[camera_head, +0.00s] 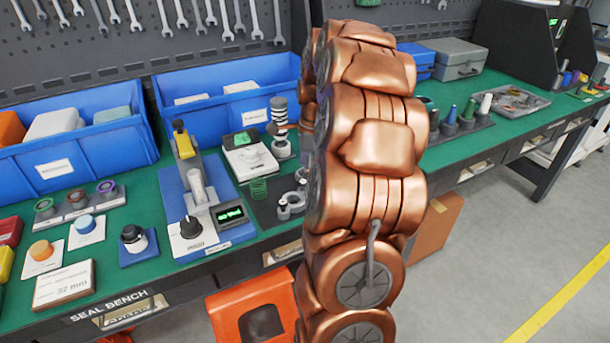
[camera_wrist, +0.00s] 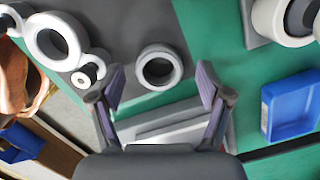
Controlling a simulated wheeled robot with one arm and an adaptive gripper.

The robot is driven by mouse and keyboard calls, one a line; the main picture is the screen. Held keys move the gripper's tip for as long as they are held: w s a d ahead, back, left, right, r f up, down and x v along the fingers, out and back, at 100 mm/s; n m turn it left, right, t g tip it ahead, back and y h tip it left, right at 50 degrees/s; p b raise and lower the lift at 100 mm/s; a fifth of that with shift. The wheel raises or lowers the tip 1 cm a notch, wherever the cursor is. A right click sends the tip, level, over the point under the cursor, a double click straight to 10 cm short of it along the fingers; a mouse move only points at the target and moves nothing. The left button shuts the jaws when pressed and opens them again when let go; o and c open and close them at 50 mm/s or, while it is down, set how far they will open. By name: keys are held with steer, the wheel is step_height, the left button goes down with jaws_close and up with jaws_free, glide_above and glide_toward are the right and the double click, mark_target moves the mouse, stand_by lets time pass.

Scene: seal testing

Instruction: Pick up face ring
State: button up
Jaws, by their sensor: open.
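In the wrist view a thick grey ring (camera_wrist: 141,68), which I take to be the face ring, lies flat on a dark grey mat (camera_wrist: 120,22). My gripper (camera_wrist: 161,72) is open, with one finger on each side of this ring and a visible gap to both. Nothing is held. How high the fingertips are above the mat is hard to tell. In the head view my copper arm covers much of the bench and hides my gripper. Several grey round parts (camera_head: 283,209) show on the dark mat there; I cannot tell which is the face ring.
A large white ring (camera_wrist: 40,34) and a small round part (camera_wrist: 88,74) lie left of the ring in the wrist view. A blue tray (camera_wrist: 268,120) is at the right. Pale stepped blocks (camera_wrist: 165,130) show between the fingers. Blue bins (camera_head: 80,165) line the bench's back.

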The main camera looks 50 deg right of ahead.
steer(key=shift+f, duration=0.15)
steer(key=shift+c, duration=0.2)
steer(key=c, duration=1.2)
